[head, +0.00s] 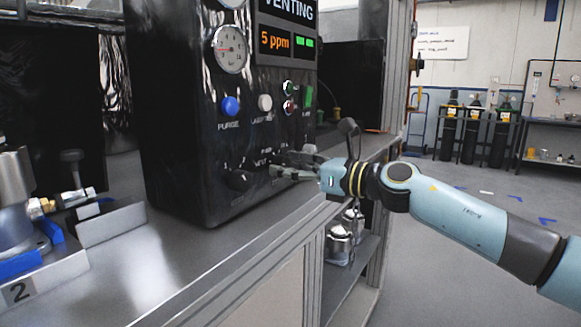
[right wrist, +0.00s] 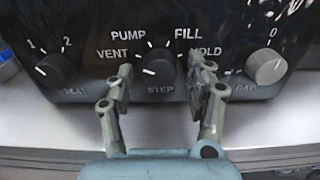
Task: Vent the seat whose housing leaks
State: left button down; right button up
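The black control box (head: 180,120) stands on the metal bench. Its display (head: 287,30) reads VENTING and 5 ppm, with green bars. My right gripper (head: 277,167) is at the box's lower front. In the right wrist view its fingers (right wrist: 160,85) are open, one on each side of the STEP knob (right wrist: 160,70), with gaps visible. That knob's white line points left, roughly toward VENT. The seat selector knob (right wrist: 55,70), marked 1 and 2, is to the left; its setting is unclear. A metal housing (head: 14,200) sits at the seat labelled 2 (head: 18,292). My left gripper is out of view.
A grey knob (right wrist: 267,66) is close right of the fingers. A gauge (head: 230,49), a blue PURGE button (head: 230,106) and a white button (head: 265,103) are above. The bench top (head: 150,265) is clear in front. Gas cylinders (head: 473,135) stand far back.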

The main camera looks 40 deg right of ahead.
aim_at(276, 115)
jog(key=shift+r, duration=0.1)
jog(key=shift+r, duration=0.2)
notch_tip(276, 115, up, 10)
jog(key=shift+f, duration=0.25)
dwell(0.7)
